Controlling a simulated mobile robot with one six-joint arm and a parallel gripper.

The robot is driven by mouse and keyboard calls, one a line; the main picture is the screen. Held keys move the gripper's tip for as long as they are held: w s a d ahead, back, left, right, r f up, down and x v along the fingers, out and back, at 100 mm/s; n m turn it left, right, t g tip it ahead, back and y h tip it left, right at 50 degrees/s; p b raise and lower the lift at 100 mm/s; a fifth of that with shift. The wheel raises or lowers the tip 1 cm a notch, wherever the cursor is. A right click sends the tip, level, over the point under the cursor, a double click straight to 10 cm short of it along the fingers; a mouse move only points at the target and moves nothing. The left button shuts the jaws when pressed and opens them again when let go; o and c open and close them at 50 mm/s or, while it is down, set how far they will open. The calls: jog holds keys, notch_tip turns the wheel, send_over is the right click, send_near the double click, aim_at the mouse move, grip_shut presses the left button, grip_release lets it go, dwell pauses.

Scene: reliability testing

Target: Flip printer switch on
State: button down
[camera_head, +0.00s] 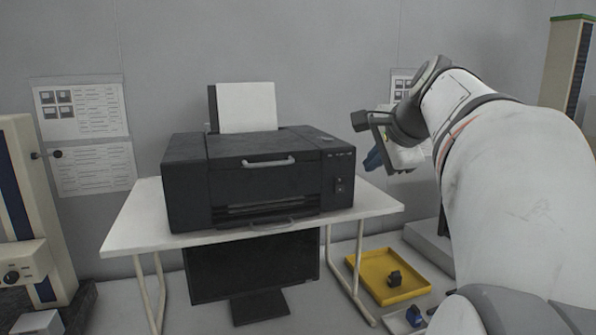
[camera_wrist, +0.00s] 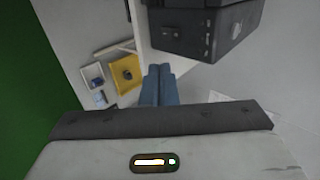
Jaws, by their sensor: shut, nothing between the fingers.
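The black printer (camera_head: 258,178) stands upright on a white table, with white paper (camera_head: 247,107) in its rear feed. A small switch (camera_head: 339,186) shows on the right part of its front face, below a row of small buttons. Whether the switch is on or off is too small to tell. My gripper (camera_head: 374,159) is to the right of the printer, apart from it, with blue fingers. In the wrist view my gripper (camera_wrist: 158,72) is shut and empty. The printer (camera_wrist: 208,27) is at the top right there, and its switch (camera_wrist: 168,29) shows faintly.
The white table (camera_head: 130,226) has little bare top around the printer. A black monitor (camera_head: 252,269) stands below it. A yellow tray (camera_head: 411,291) with a small dark object lies at the lower right. A beige machine (camera_head: 32,200) stands at the left.

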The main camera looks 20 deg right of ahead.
jog(key=shift+s+r, duration=0.1)
dwell(0.3)
jog(key=f, duration=0.1)
jog(key=s+f+t+b, duration=0.1)
jog(key=f, duration=0.1)
jog(key=shift+s+f+t, duration=0.1)
jog(key=shift+s+t, duration=0.2)
jog(key=shift+s, duration=0.1)
jog(key=p, duration=0.1)
send_near(340, 191)
notch_tip(340, 191, down, 3)
jog(key=shift+w+f+p, duration=0.15)
jog(key=shift+w+p, duration=0.2)
jog(key=shift+w, duration=0.95)
jog(key=shift+w+f+p, duration=0.15)
jog(key=shift+w+p, duration=0.2)
jog(key=shift+w, duration=0.95)
